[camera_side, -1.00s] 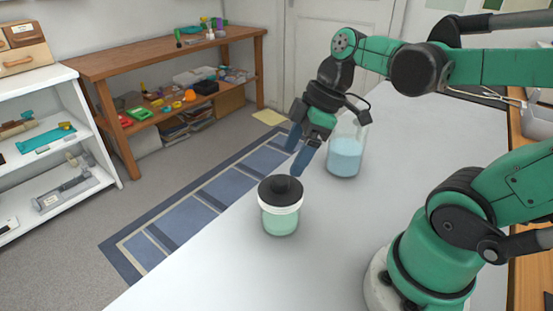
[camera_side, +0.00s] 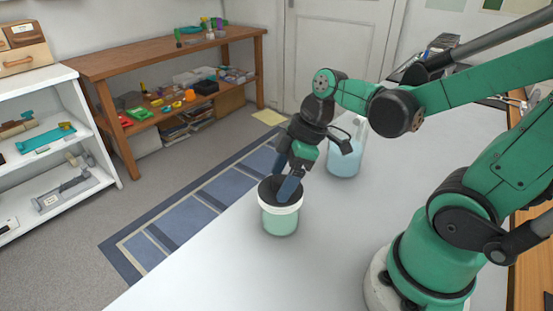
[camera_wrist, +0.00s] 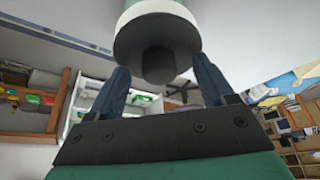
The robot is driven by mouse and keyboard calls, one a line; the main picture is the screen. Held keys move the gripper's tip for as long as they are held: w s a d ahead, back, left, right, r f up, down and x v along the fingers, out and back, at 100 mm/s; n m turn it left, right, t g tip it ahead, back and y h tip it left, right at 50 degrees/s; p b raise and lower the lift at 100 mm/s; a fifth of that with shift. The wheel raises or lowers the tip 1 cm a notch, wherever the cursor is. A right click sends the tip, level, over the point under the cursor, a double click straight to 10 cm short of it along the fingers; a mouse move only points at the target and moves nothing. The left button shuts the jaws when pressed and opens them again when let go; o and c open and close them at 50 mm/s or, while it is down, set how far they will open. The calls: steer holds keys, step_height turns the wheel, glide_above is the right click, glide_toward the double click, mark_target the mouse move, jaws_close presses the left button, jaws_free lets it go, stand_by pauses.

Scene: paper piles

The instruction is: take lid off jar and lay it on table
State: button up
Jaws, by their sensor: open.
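The jar (camera_side: 281,224) stands upright on the pale table, with a green body and a white band at the top. Its black lid (camera_side: 267,193) sits on it. My gripper (camera_side: 286,190) is right over the lid, with blue fingers pointing down. In the wrist view the lid (camera_wrist: 152,32) and its dark round knob (camera_wrist: 158,64) show at the top. The open fingers stand one on each side of the knob. Whether either finger touches the lid cannot be told. In the side view the fingers hide the knob.
A clear container of pale blue liquid (camera_side: 343,163) stands behind and to the right of the jar, close to my gripper. The white table (camera_side: 215,275) is bare to the front and left of the jar. Its left edge runs close to the jar.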

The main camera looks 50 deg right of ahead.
jaws_close()
steer(key=shift+r, duration=0.15)
